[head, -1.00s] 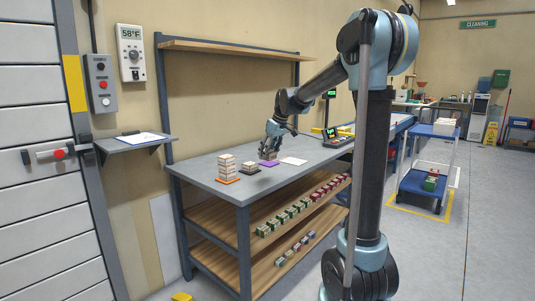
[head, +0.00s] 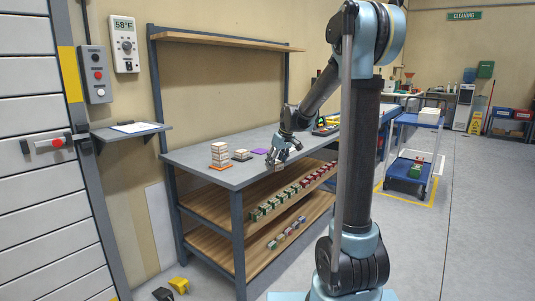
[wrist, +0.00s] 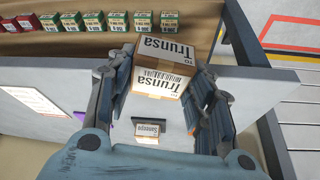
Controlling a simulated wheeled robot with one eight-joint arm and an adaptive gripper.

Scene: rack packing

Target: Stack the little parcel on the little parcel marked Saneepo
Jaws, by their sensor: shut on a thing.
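My gripper (head: 281,160) is shut on a little tan parcel with a white label reading "Trunsa" (wrist: 163,62). In the wrist view it sits between the two fingers. In the head view my gripper is near the bench's front edge, right of the mats, and the parcel is mostly hidden. The little parcel marked Saneepo (wrist: 148,128) lies on a dark mat (wrist: 164,125) on the bench. In the head view this parcel (head: 242,152) is left of my gripper and apart from it.
A bare purple mat (head: 260,151) lies right of the dark mat. Green and red boxes (head: 283,197) line the shelf below. Scales (head: 325,127) stand farther back.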

